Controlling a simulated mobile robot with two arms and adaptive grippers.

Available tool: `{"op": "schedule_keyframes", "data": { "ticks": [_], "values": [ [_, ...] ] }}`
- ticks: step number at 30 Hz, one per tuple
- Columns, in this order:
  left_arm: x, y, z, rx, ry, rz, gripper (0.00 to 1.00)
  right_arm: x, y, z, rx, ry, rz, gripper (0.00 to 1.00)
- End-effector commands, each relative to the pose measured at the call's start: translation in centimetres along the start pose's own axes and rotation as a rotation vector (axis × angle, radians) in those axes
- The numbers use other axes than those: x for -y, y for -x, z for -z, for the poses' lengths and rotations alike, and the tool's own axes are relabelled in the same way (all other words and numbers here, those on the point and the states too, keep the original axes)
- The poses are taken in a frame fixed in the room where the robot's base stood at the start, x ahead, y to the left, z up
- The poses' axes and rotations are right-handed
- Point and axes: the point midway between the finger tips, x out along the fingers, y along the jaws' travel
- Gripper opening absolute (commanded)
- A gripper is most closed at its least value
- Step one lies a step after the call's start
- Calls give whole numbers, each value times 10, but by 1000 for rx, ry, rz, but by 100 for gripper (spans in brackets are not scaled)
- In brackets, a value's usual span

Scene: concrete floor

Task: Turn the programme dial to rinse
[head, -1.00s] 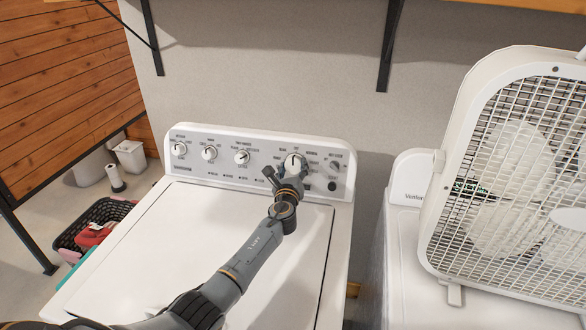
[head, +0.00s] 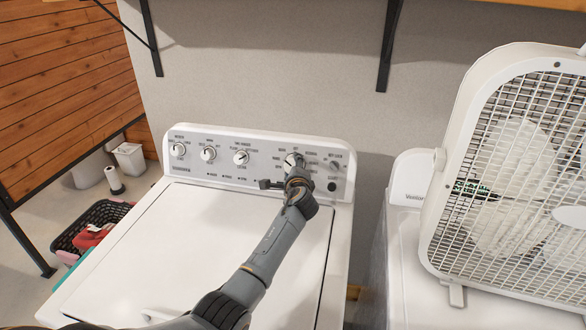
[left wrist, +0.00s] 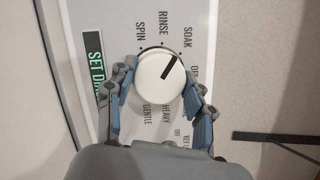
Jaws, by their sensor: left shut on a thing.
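The programme dial (head: 293,160) is a white knob with a black pointer line, on the right part of the washer's control panel. My left gripper (head: 292,172) is in front of it and hides part of it. In the left wrist view, the fingers of my left gripper (left wrist: 160,78) are shut on the dial (left wrist: 153,76), one at each side. The pointer is tilted to the upper right, between the RINSE label (left wrist: 163,24) and the SOAK label (left wrist: 187,37), nearer SOAK. SPIN is left of RINSE. My right gripper is not in view.
Three other knobs, including one (head: 241,157), sit left on the panel. A small dark button (head: 332,186) is right of the gripper. A white box fan (head: 450,190) stands on the neighbouring machine. A dark laundry basket (head: 75,240) is on the floor at left.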

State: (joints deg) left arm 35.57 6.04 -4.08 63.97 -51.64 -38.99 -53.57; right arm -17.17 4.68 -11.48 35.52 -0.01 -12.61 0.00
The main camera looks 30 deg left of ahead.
Motion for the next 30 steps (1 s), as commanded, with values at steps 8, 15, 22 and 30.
{"op": "schedule_keyframes", "data": {
  "ticks": [8,15,22,30],
  "values": [
    [1,0,0,-1,214,-72,21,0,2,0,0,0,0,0],
    [1,0,0,0,330,-112,21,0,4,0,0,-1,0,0],
    [1,0,0,-1,384,-129,21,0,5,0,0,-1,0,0],
    [0,0,0,-1,394,-133,21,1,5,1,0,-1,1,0]
  ]
}}
